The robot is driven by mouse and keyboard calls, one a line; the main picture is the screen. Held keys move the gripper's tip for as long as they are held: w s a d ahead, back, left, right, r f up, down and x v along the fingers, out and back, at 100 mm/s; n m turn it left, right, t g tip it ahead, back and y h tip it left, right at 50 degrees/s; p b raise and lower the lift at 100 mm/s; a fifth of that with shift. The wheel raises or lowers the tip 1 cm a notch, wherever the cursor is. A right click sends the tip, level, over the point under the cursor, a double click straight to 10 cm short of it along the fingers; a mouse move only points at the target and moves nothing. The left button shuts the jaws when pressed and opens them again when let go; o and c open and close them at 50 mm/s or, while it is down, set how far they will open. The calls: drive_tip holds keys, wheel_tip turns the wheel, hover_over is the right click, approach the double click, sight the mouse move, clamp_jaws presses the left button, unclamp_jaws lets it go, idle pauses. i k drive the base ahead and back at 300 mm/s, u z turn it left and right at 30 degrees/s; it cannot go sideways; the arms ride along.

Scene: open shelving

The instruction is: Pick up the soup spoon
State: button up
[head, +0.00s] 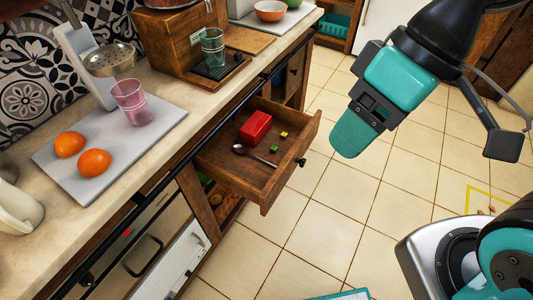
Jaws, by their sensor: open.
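The soup spoon (254,155) lies in an open wooden drawer (225,170). Its dark metal bowl is toward the left and its handle runs toward the drawer's front right. A red box (256,128) lies just behind it in the drawer, with small green and yellow cubes to the right. My gripper (352,136) is in the air right of the drawer, apart from the spoon. It is open, and I see nothing held in it. One finger is seen broadside and hides most of the gap.
The countertop (150,171) above the drawer bears a grey board (53,171) with two oranges (95,162) and a pink glass (130,102). A wooden box with a green glass (212,46) stands further back. The tiled floor right of the drawer is mostly clear.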

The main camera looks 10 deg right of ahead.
sight(239, 148)
drive_tip(key=u, duration=0.5)
drive_tip(key=k, duration=1.25)
drive_tip(key=u, duration=0.05)
drive_tip(key=i, duration=0.35)
drive_tip(key=z, duration=0.55)
drive_tip(key=i, duration=1.3)
drive_tip(key=u, duration=0.5)
